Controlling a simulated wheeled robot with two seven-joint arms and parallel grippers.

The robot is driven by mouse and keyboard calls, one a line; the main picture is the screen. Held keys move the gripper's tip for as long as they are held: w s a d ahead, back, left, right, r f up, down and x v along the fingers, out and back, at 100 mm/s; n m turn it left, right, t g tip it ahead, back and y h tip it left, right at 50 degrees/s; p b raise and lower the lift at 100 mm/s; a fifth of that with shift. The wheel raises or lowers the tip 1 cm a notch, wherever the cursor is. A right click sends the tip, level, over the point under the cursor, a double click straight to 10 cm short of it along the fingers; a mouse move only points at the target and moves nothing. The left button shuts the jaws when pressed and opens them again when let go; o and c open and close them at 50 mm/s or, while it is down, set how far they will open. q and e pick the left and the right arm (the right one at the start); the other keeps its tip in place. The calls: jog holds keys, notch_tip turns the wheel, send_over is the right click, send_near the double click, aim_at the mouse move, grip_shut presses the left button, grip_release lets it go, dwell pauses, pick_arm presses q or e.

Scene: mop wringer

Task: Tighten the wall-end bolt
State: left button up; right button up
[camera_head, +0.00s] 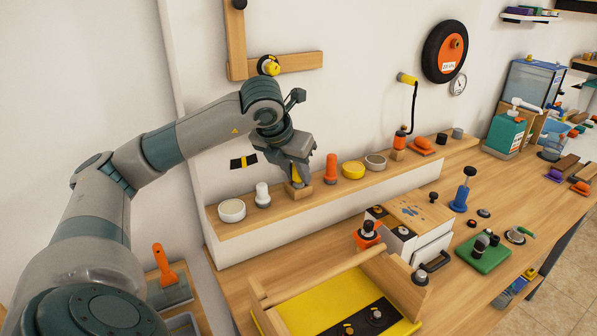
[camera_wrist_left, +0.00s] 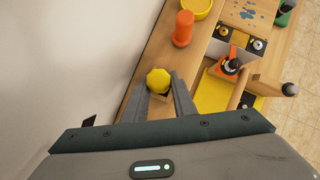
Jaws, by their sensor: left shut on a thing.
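My left gripper (camera_head: 297,182) points down at the wall shelf and is shut on a yellow piece (camera_head: 296,173). The piece stands upright at a small wooden block (camera_head: 300,190) on the shelf. In the left wrist view its faceted yellow top (camera_wrist_left: 158,79) sits between the two fingertips (camera_wrist_left: 160,92). A wooden bracket (camera_head: 295,61) on the wall carries a yellow and black knob-like fitting (camera_head: 269,65) above my left arm. I cannot tell for sure which fitting is the wall-end bolt. My right gripper is not in view.
On the shelf, a white tub (camera_head: 232,210) and white bottle (camera_head: 263,196) stand left of the gripper; an orange cylinder (camera_head: 331,168) and yellow tub (camera_head: 353,169) stand right. A wooden frame with a yellow panel (camera_head: 310,300) lies in front. The white wall rises close behind.

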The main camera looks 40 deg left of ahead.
pick_arm(q)
jog(key=shift+r, duration=0.15)
jog(key=shift+r+p, duration=1.6)
jog(key=shift+r, duration=0.75)
jog(key=shift+o, duration=1.2)
jog(key=shift+c, duration=0.9)
jog(key=shift+a, duration=0.1)
